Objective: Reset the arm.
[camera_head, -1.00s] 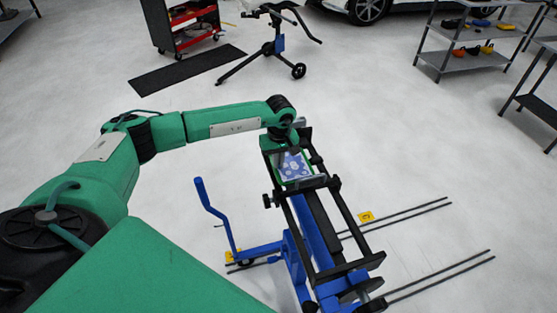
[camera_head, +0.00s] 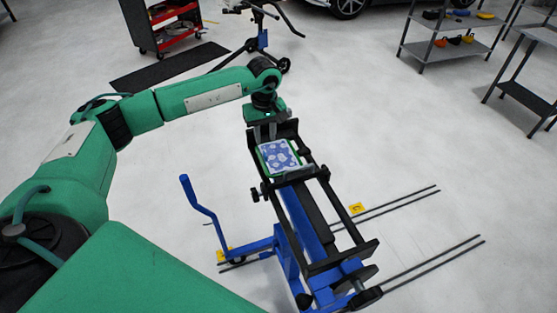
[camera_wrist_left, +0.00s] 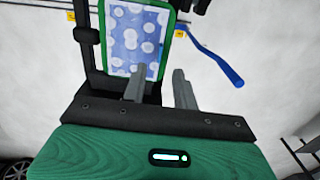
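My left arm reaches in from the left in the head view. Its gripper (camera_head: 265,132) is above the far end of the black frame, just beyond a blue-and-white patterned panel with a green edge (camera_head: 277,155). In the left wrist view the two grey fingers of the gripper (camera_wrist_left: 159,82) stand apart with nothing held between them. The patterned panel (camera_wrist_left: 135,40) shows behind the fingers there. My right gripper is in neither view.
The panel lies on the black frame (camera_head: 343,265) of a blue stand with a crank handle (camera_head: 197,200). A red-and-black tool cart (camera_head: 165,25), a dark mat (camera_head: 170,65) and shelves (camera_head: 452,50) stand farther back. Pale open floor surrounds the stand.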

